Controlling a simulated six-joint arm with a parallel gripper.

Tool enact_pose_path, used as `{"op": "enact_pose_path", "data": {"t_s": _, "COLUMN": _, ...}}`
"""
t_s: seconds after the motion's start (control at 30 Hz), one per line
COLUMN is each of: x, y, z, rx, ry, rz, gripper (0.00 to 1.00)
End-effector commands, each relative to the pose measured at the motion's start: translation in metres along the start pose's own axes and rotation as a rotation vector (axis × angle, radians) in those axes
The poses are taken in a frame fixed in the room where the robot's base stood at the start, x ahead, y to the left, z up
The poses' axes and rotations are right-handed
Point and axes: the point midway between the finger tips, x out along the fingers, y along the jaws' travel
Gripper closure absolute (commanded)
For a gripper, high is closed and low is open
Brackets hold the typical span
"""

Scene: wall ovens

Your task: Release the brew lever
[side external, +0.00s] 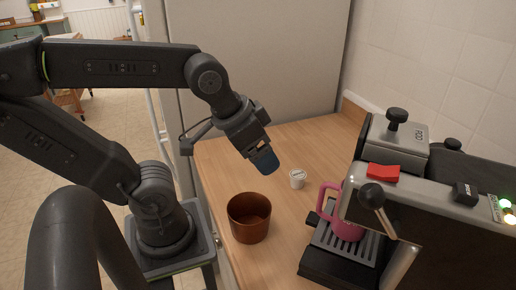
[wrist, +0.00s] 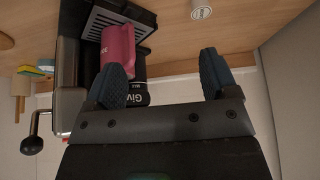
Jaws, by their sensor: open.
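The coffee machine (side external: 455,215) stands at the right of the side view. Its lever, with a dark rounded knob (side external: 371,195), is at the machine's near front, and its metal rod slants down to the right. In the wrist view, what appears to be the same lever (wrist: 32,145) sticks out at the lower left. My gripper (side external: 265,161) is above the counter, left of the machine and apart from the lever. Its blue-grey fingers are spread with nothing between them in the wrist view (wrist: 162,82). A pink mug (side external: 346,226) stands on the drip tray (side external: 345,243).
A brown cup (side external: 249,217) and a small white pod (side external: 297,178) stand on the wooden counter (side external: 215,158). A red switch (side external: 383,171) and a black-knobbed lid (side external: 398,132) are on the machine's top. A large pale panel (side external: 255,60) rises behind the counter.

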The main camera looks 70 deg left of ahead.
Motion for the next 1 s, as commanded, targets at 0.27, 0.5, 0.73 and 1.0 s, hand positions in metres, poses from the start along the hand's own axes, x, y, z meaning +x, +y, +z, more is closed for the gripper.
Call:
{"op": "enact_pose_path", "data": {"t_s": 0.27, "x": 0.0, "y": 0.0, "z": 0.0, "rx": -0.001, "ry": 0.0, "rz": 0.0, "gripper": 0.29}}
{"op": "enact_pose_path", "data": {"t_s": 0.5, "x": -0.008, "y": 0.011, "z": -0.01, "rx": -0.082, "ry": -0.011, "rz": 0.048, "gripper": 0.45}}
{"op": "enact_pose_path", "data": {"t_s": 0.73, "x": -0.065, "y": 0.079, "z": -0.06, "rx": -0.571, "ry": -0.182, "rz": 0.344, "gripper": 0.45}}
{"op": "enact_pose_path", "data": {"t_s": 1.0, "x": -0.127, "y": 0.134, "z": -0.095, "rx": -0.92, "ry": -0.46, "rz": 0.551, "gripper": 0.45}}
